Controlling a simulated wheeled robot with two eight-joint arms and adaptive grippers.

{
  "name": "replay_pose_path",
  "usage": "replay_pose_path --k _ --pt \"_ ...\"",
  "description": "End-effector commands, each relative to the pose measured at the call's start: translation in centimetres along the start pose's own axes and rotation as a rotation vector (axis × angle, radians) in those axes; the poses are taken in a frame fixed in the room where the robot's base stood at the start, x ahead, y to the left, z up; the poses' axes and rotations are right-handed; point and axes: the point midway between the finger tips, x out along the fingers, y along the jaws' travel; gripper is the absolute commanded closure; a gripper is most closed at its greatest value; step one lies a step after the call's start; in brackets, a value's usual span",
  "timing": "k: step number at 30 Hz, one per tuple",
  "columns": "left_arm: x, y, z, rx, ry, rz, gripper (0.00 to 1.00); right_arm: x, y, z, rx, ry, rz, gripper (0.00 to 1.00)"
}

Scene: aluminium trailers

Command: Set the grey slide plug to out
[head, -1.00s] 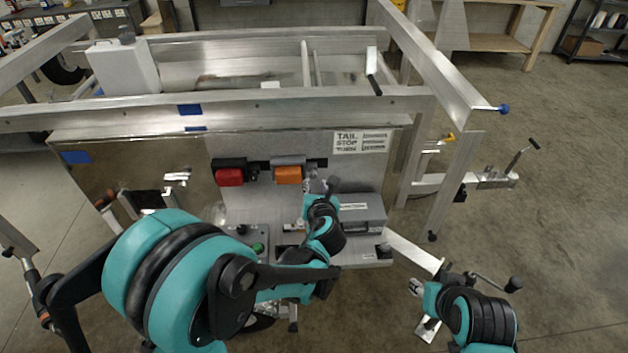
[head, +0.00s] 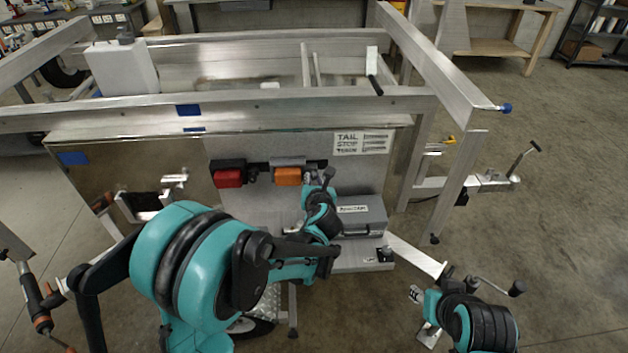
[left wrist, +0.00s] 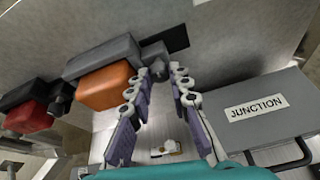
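In the left wrist view an orange block (left wrist: 104,88) sits under a grey housing (left wrist: 100,58) on the upright panel. A small dark grey plug-like part (left wrist: 157,66), likely the grey slide plug, stands out at the housing's right end. My left gripper (left wrist: 162,74) is open, its fingertips parted on either side of this part; I cannot tell if they touch it. In the head view the left gripper (head: 318,180) is just right of the orange block (head: 287,176), and the plug is hard to make out. My right gripper (head: 416,294) is low at right, away from the panel; its fingers are too small to judge.
A red block (head: 228,178) with a black housing is left of the orange one. A grey box labelled JUNCTION (left wrist: 258,108) is close to the right of the left fingers. Aluminium frame rails (head: 240,108) cross above the panel. Floor at right is open.

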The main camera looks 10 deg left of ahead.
Motion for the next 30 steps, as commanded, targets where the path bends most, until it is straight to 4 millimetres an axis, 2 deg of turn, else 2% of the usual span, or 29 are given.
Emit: replay_pose_path --k 8,16,17,18,30 --pt "-0.1 -3.2 0.5 0.002 -0.001 -0.004 1.0 0.1 0.0 0.0 0.0 0.0 0.0 0.6" --pt "-0.1 -3.5 0.6 0.0 -0.001 -0.003 1.0 0.1 0.0 0.0 0.0 0.0 0.0 0.6" --pt "-0.1 -3.5 0.6 0.0 -0.001 -0.003 0.79 0.1 0.0 0.0 0.0 0.0 0.0 0.6" --pt "-0.1 -3.5 0.6 0.0 -0.002 -0.004 0.71 0.1 0.0 0.0 0.0 0.0 0.0 0.6" --pt "-0.1 -3.4 0.6 0.0 0.0 -0.001 0.71 0.1 0.0 0.0 0.0 0.0 0.0 0.6"
